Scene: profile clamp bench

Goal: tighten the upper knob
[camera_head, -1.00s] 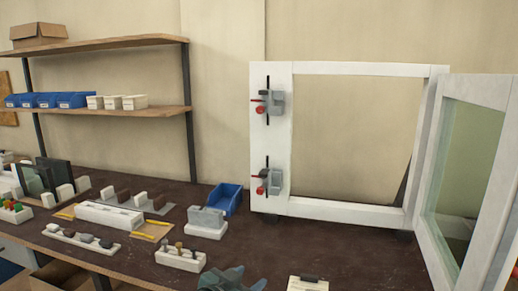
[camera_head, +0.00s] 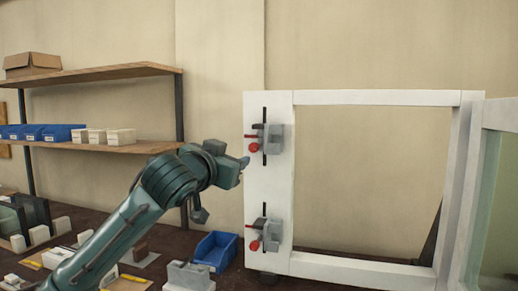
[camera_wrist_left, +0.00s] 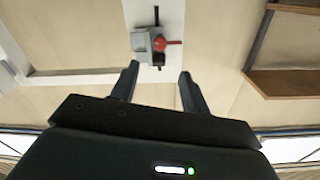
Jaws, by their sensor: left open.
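The upper clamp (camera_head: 273,137) is grey with a black bar and a red knob (camera_head: 254,148). It sits on the left post of the white frame (camera_head: 268,190). My left gripper (camera_head: 243,163) is just left of and slightly below this knob, apart from it. In the left wrist view my left gripper (camera_wrist_left: 159,72) is open and empty, with a red knob (camera_wrist_left: 160,44) beyond the gap between its fingertips; this appears to be the upper one. A similar lower clamp (camera_head: 271,235) with a red knob (camera_head: 254,246) is farther down the post. My right gripper is not in view.
A glazed sash (camera_head: 493,200) stands at the frame's right. A blue bin (camera_head: 215,251) and a grey-and-white block (camera_head: 188,276) are on the dark bench below my arm. A wooden shelf (camera_head: 110,147) is at the left. The space before the post is otherwise clear.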

